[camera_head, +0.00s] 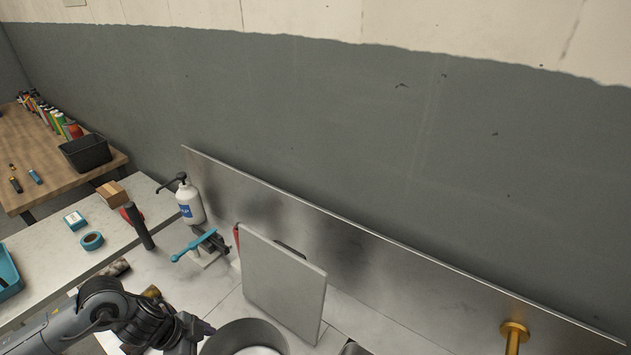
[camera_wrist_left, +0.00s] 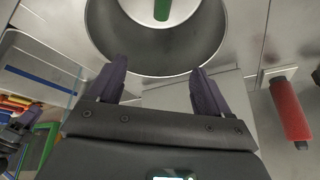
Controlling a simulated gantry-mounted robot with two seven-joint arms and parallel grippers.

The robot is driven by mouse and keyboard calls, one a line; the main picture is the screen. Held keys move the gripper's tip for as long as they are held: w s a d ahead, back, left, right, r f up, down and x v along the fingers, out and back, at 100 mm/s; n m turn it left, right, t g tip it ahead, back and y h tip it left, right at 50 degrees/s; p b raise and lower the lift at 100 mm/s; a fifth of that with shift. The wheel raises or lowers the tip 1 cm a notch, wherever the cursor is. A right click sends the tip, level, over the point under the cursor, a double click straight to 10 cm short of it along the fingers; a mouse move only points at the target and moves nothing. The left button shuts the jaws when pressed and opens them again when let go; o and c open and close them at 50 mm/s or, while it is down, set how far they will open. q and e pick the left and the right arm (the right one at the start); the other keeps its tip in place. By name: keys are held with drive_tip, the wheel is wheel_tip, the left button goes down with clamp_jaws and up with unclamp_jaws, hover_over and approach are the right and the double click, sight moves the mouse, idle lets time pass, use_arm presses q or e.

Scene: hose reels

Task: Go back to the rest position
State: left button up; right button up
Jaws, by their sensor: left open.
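My left gripper (camera_wrist_left: 155,92) is open, its two dark fingers spread apart with nothing between them in the left wrist view. A round grey metal bowl or basin (camera_wrist_left: 205,45) lies just beyond the fingertips, with a green cylindrical thing (camera_wrist_left: 162,9) over it. In the head view my left arm comes in from the lower left, and its wrist end is beside the round basin (camera_head: 222,338) at the bottom edge. The fingers are not clear there. My right gripper is not in view.
A grey panel (camera_head: 283,285) stands upright right of my left arm, before a metal backsplash (camera_head: 380,255). A pump bottle (camera_head: 190,203), a blue-handled clamp (camera_head: 196,245) and a blue tape roll (camera_head: 92,240) are nearby. A red roller (camera_wrist_left: 290,108) lies right of the gripper.

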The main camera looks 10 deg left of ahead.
use_arm(q)
drive_tip(key=d+n+t, duration=0.1)
drive_tip(key=d+t, duration=0.4)
drive_tip(key=d, duration=1.5)
drive_tip(key=s+a+f+n+g+y, duration=0.1)
drive_tip(key=s+a+n, duration=0.1)
drive_tip(key=s+n, duration=0.1)
drive_tip(key=s+a+f+n+g+y, duration=0.1)
drive_tip(key=s+a+n, duration=0.2)
drive_tip(key=s, duration=0.3)
drive_tip(key=s+a+f+n+g+y, duration=0.1)
drive_tip(key=s+a+n, duration=0.1)
drive_tip(key=s, duration=0.3)
drive_tip(key=shift+s+a+n+g+y, duration=0.15)
drive_tip(key=shift+a+n+g+y, duration=0.15)
drive_tip(key=shift+a+n+y, duration=0.1)
drive_tip(key=shift+s+a+r+n+g+p, duration=0.15)
drive_tip(key=shift+s+g+p, duration=0.1)
drive_tip(key=shift+s, duration=0.4)
drive_tip(key=shift+s+a+r+n+g+p, duration=0.15)
drive_tip(key=shift+s+g+p, duration=0.1)
drive_tip(key=shift+s, duration=0.35)
wheel_tip(320, 180, up, 25)
drive_tip(key=p, duration=2.5)
drive_tip(key=shift+w, duration=0.3)
